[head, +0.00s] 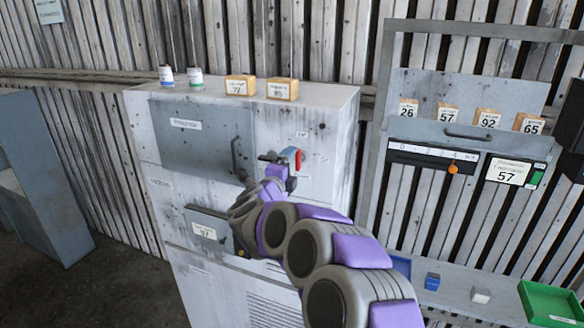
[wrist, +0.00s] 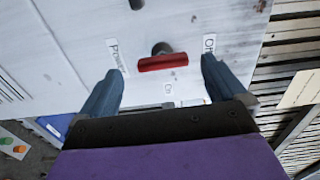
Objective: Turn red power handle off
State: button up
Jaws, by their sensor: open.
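The red power handle (head: 299,159) is on the front of the pale, worn metal cabinet, upper right. In the wrist view the red handle (wrist: 163,62) is a short bar beside a dark round shaft, lying nearly level in the picture. An "Off" label (wrist: 209,43) is to its right, a "Power" label (wrist: 116,55) to its left, and an "On" label (wrist: 168,88) below. My gripper (wrist: 162,84) is open, with one finger on each side of the bar and gaps between. In the head view my gripper (head: 277,163) is right by the handle and partly hides it.
The cabinet (head: 325,115) has a grey door (head: 200,138) with a dark pull and a lower drawer (head: 208,232). Bottles and number blocks stand on top. To the right are a slider panel (head: 432,160), more number blocks, and a green tray (head: 550,305).

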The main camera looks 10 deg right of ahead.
jog(key=b+v, duration=0.2)
jog(key=v, duration=1.2)
jog(key=shift+s+a, duration=0.25)
jog(key=shift+a, duration=0.15)
